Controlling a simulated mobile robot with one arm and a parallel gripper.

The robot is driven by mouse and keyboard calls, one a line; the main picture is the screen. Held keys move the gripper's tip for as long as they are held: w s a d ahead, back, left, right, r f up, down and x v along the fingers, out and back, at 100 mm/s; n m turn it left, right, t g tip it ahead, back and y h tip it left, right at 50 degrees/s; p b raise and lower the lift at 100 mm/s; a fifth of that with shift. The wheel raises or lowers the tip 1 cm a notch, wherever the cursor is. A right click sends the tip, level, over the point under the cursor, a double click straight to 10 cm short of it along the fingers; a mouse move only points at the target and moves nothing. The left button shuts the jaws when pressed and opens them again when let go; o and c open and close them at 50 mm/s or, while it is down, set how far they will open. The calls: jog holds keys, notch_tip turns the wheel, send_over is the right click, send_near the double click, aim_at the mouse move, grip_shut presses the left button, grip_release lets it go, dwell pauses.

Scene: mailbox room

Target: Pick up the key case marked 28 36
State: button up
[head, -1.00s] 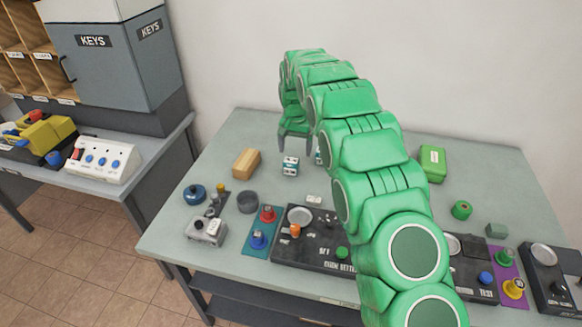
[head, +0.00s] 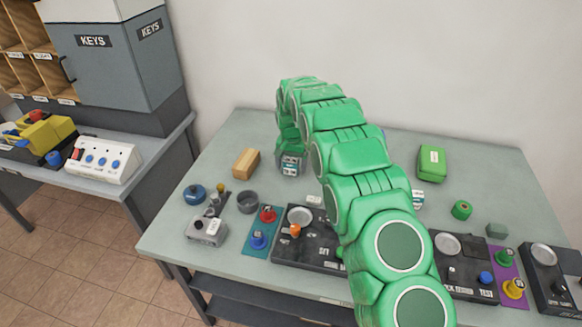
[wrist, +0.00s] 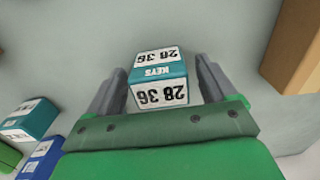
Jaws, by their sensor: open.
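The key case marked 28 36 (wrist: 159,80) is a small box with white labels and a teal band reading KEYS. In the wrist view it lies between the two grey fingers of my gripper (wrist: 160,88), upside down to the camera. The fingers are open, with a gap on each side of the case. In the head view the case (head: 290,167) stands on the table just under my gripper (head: 291,152), partly covered by it.
A wooden block (head: 245,163) lies just left of the case; it also shows in the wrist view (wrist: 293,50). A teal case (wrist: 28,120) and a blue case (wrist: 42,160) are at the wrist view's lower left. A green case (head: 432,163) sits at the right.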

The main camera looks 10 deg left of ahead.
aim_at(291, 160)
jog(key=shift+f, duration=0.15)
jog(key=c, duration=1.1)
jog(key=shift+a+r, duration=0.1)
jog(key=shift+r, duration=1.55)
jog(key=shift+s+d+r, duration=0.2)
jog(key=shift+s+r, duration=0.2)
jog(key=shift+r, duration=0.1)
jog(key=shift+s+d+r, duration=0.2)
jog(key=shift+s+r, duration=0.2)
jog(key=shift+r, duration=0.1)
jog(key=s+d+r, duration=0.5)
jog(key=s+r, duration=0.2)
jog(key=s, duration=0.4)
jog(key=shift+r, duration=0.35)
